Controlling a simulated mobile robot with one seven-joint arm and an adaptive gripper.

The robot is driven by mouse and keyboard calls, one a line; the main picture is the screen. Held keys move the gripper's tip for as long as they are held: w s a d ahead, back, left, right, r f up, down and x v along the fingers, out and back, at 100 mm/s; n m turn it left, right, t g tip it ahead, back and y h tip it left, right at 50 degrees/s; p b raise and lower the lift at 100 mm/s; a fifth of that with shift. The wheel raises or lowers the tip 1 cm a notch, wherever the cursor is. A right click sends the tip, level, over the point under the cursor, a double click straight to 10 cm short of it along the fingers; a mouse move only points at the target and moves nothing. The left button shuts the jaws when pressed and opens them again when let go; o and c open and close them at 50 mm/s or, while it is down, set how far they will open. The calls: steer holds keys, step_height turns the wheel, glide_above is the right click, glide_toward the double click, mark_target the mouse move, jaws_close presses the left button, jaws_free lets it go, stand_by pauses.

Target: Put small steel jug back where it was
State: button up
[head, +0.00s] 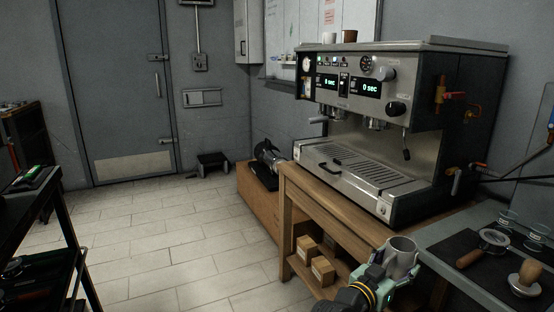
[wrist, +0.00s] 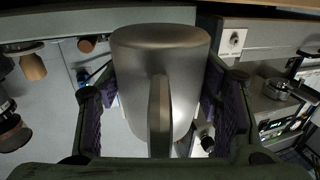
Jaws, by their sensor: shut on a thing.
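The small steel jug (head: 401,256) is in my gripper (head: 384,274) at the lower right of the head view. In the wrist view the steel jug (wrist: 160,62) fills the middle, its handle toward the camera. The purple-padded fingers of my gripper (wrist: 163,115) stand on both sides of its body. The jug is held in front of the wooden stand, beside the left edge of the grey counter (head: 440,236). Its base and any contact below it are hidden in the head view.
A large espresso machine (head: 345,165) stands on a wooden stand (head: 330,196). The counter at right bears a dark mat (head: 470,262) with a portafilter (head: 490,240) and a tamper (head: 525,279). Small boxes (head: 322,270) sit on the lower shelf. The tiled floor (head: 180,235) at left is clear.

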steer(key=w+a+f+n+t+y, duration=0.35)
steer(key=a+f, duration=0.35)
steer(key=f, duration=0.4)
steer(key=w+a+f+n+t+y, duration=0.2)
steer(key=w+a+f+y, duration=0.3)
steer(key=f, duration=0.5)
steer(key=s+a+f+n+t+y, duration=0.1)
steer(key=s+a+f+n+y, duration=0.1)
steer(key=a+f, duration=0.7)
steer(key=s+a+f+n+y, duration=0.3)
steer(key=s+a+f, duration=0.3)
steer(key=a+f, duration=0.3)
steer(key=shift+a+t+y, duration=0.35)
steer(key=shift+a+y, duration=0.1)
steer(key=shift+a, duration=0.3)
steer(key=shift+w, duration=0.1)
